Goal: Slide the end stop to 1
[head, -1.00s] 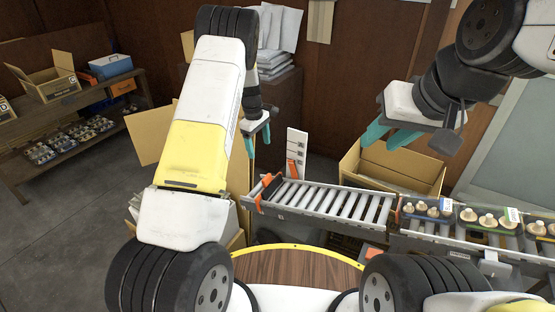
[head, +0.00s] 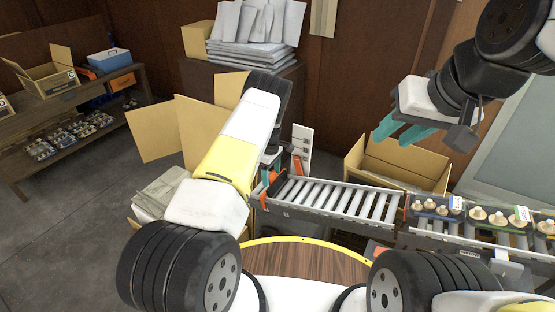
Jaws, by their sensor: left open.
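The roller conveyor (head: 330,198) runs across the middle of the head view. At its left end is an orange end stop (head: 272,180), partly hidden by my left arm and gripper. An upright white plate (head: 302,140) with several dark marks stands behind that end, with an orange piece (head: 296,162) at its lower left; the marks are too small to read. My left gripper (head: 268,168) is open, pointing down at the end stop; I cannot tell whether it touches it.
Trays of mushrooms (head: 488,217) sit on the conveyor's right part. An open cardboard box (head: 400,160) stands behind it. Another carton (head: 180,135) is behind my left arm. A shelf (head: 75,100) stands at the far left. The rollers at mid-conveyor are clear.

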